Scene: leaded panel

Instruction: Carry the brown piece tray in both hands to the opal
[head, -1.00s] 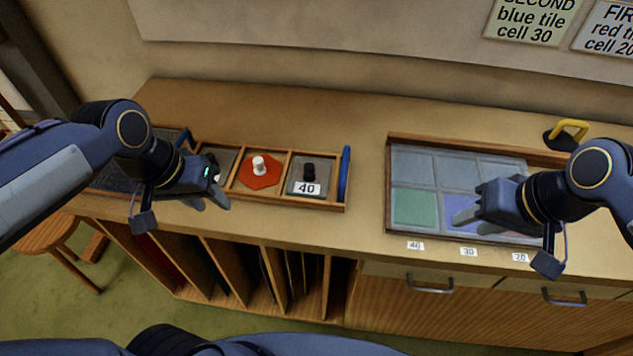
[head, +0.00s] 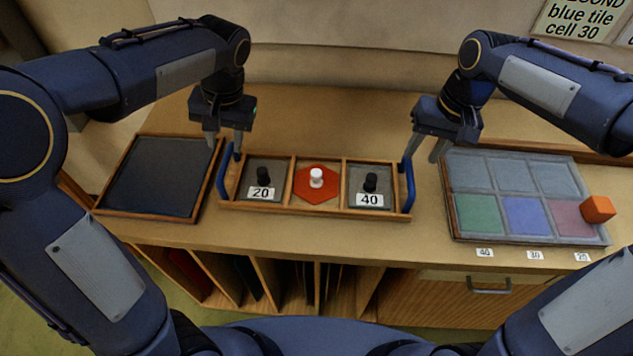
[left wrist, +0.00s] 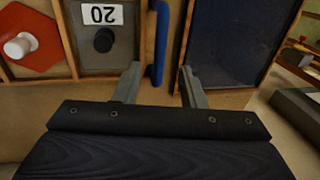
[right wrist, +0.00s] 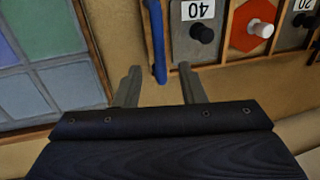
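The brown piece tray (head: 278,207) sits on the counter, with an upright blue handle at each end. It holds a black-knobbed piece marked 20 (head: 262,181), a red hexagon with a white knob (head: 317,183) and a black-knobbed piece marked 40 (head: 369,187). My left gripper (head: 225,145) is open at the left handle (head: 226,172); in the left wrist view that handle (left wrist: 159,45) lies between the finger lines, just ahead. My right gripper (head: 426,153) is open by the right handle (head: 407,188), likewise between the finger lines in the right wrist view (right wrist: 156,40). I cannot tell which thing is the opal.
A dark, wood-framed tray (head: 155,178) lies left of the piece tray. A leaded panel (head: 527,178) with grey, green, blue and reddish panes lies at right, with an orange block (head: 598,209) at its edge. Bare counter shows behind and between them.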

